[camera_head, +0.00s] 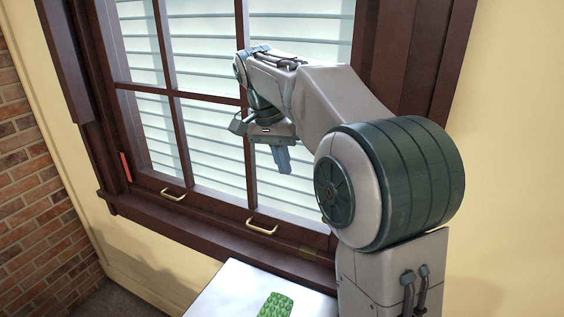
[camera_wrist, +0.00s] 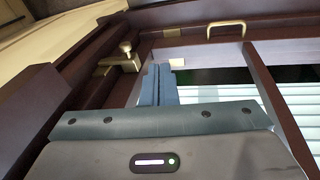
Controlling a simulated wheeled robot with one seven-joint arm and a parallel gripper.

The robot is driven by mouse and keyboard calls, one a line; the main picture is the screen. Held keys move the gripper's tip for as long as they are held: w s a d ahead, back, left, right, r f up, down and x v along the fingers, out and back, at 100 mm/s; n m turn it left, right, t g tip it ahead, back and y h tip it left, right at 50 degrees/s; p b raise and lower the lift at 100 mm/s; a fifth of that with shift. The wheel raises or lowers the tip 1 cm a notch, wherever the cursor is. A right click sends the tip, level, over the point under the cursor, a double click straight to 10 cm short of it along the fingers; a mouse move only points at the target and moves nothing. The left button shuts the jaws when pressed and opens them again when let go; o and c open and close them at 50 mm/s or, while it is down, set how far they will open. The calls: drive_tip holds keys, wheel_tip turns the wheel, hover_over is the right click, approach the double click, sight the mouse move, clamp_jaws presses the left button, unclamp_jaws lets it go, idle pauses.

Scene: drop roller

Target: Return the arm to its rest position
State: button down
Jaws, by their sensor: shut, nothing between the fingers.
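My gripper (camera_head: 282,160) hangs from my bent arm in front of the window in the head view, with its blue-grey fingers pointing down. In the wrist view the fingers of my gripper (camera_wrist: 158,82) lie together, shut, with nothing between them. My arm reaches up and across the right half of the head view. The gripper is above the level of the window sill and holds nothing.
The window (camera_head: 205,110) has a dark red-brown frame, pale blinds and brass handles (camera_head: 262,228). A brass latch (camera_wrist: 125,58) shows in the wrist view. A white surface (camera_head: 225,295) below bears a green textured object (camera_head: 275,305). A brick wall (camera_head: 35,190) stands left.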

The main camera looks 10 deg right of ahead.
drive_tip(key=shift+r, duration=0.1)
idle(0.3)
drive_tip(key=s+d+f+n+t+y, duration=0.1)
drive_tip(key=s+f+n, duration=0.2)
drive_tip(key=s, duration=0.4)
drive_tip(key=s+d+f+n+t, duration=0.1)
drive_tip(key=s+f+n, duration=0.1)
drive_tip(key=s+f, duration=0.4)
drive_tip(key=s+d+f+n+t+y+b, duration=0.1)
drive_tip(key=s+f, duration=0.4)
drive_tip(key=s, duration=0.5)
drive_tip(key=n+t, duration=0.1)
drive_tip(key=n, duration=0.1)
drive_tip(key=shift+n+y, duration=0.3)
